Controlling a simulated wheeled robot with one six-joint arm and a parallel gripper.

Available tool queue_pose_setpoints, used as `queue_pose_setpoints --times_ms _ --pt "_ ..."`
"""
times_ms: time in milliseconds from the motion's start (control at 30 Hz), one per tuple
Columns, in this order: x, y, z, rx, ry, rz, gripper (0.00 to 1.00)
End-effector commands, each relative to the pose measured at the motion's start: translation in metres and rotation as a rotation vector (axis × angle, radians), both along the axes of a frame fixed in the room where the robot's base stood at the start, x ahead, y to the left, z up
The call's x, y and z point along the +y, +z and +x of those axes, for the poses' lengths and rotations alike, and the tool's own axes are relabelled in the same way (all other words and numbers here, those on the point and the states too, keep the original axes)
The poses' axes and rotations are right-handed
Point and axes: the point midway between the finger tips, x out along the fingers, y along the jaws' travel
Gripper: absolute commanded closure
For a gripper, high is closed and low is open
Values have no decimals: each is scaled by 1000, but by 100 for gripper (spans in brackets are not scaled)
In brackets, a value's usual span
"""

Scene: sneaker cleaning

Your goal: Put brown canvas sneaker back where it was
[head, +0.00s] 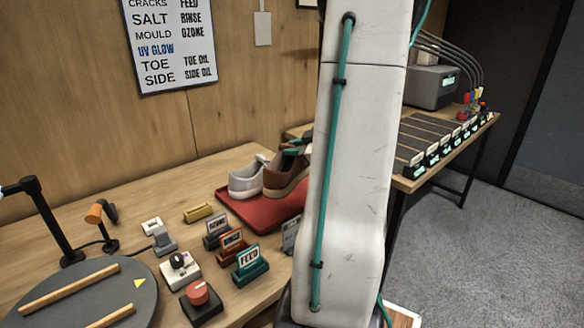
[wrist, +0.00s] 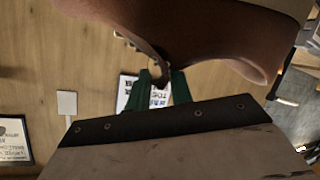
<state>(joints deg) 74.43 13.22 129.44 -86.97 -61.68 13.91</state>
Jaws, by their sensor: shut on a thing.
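The brown canvas sneaker (head: 283,178) is at the red tray (head: 262,222), right beside a light grey sneaker (head: 245,180). My arm hides its right part, and I cannot tell whether its sole touches the tray. My gripper (head: 297,146) is at the top of the brown sneaker, mostly behind my arm. In the wrist view, the green fingers of my gripper (wrist: 163,76) are shut on the edge of the brown sneaker (wrist: 200,38), which fills the top of the picture.
Label stands (head: 250,263), a white switch box (head: 180,271), a red-knobbed box (head: 201,302) and a round grey turntable (head: 85,290) crowd the front of the wooden table. A slatted rack with several lit labels (head: 440,140) and a grey machine (head: 425,87) stand at right.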

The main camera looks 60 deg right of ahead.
Motion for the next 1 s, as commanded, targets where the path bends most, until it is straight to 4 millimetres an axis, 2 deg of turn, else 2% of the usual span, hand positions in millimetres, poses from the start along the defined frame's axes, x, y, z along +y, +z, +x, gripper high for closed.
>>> queue_pose_setpoints --times_ms 333,767,800,833,867,1000 --pt "-1 -41 0 -1 -2 2 100" --pt "-2 -47 -1 -1 -4 -1 100" --pt "-2 -48 -2 0 -3 -1 70" --pt "-2 -48 -2 0 -3 -1 62" --pt "-2 -47 -2 0 -3 -1 56" --pt "-2 -47 -1 0 -3 -2 56"
